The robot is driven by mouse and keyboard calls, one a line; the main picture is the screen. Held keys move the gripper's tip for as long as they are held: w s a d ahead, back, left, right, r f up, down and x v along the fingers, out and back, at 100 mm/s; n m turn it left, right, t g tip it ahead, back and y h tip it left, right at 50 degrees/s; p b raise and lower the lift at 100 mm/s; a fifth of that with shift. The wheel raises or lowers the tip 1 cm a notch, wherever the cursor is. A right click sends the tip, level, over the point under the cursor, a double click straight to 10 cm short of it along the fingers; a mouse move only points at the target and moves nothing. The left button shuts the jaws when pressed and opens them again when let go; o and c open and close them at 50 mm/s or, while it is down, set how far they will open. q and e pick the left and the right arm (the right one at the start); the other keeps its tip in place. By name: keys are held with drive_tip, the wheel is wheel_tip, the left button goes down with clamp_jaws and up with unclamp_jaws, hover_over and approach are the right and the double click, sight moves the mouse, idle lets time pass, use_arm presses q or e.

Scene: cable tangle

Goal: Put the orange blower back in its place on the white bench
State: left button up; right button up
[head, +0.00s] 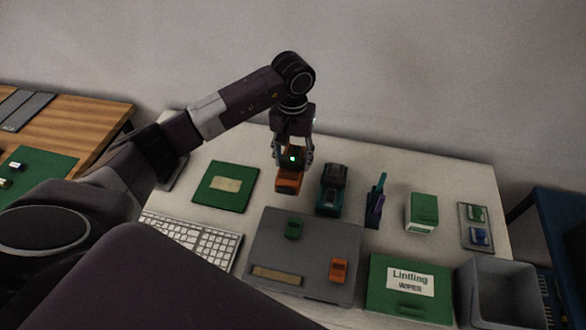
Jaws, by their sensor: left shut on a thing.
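The orange blower (289,184) hangs from my left gripper (292,160) near the back middle of the white bench (365,160). The gripper points down and its fingers are shut on the blower's upper part, which they partly hide. I cannot tell whether the blower's underside touches the bench top. A small orange item (339,269) lies apart from it on a grey flat case (280,244). My right gripper is out of view.
A teal-and-black device (331,192) stands just right of the blower. A green mat (225,186) lies left, a keyboard (193,238) in front. Upright tools (376,202), a green-and-white box (422,211), a wipes box (409,285) and a grey bin (500,290) fill the right.

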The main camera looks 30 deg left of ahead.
sight(292, 173)
use_arm(q)
wheel_tip(292, 173, down, 2)
drive_tip(key=shift+f, duration=0.15)
wheel_tip(292, 173, down, 4)
drive_tip(key=shift+p, duration=0.7)
drive_tip(key=shift+f, duration=0.2)
drive_tip(key=o, duration=1)
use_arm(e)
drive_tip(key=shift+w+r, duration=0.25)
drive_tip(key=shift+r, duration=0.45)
use_arm(q)
drive_tip(key=shift+r, duration=0.1)
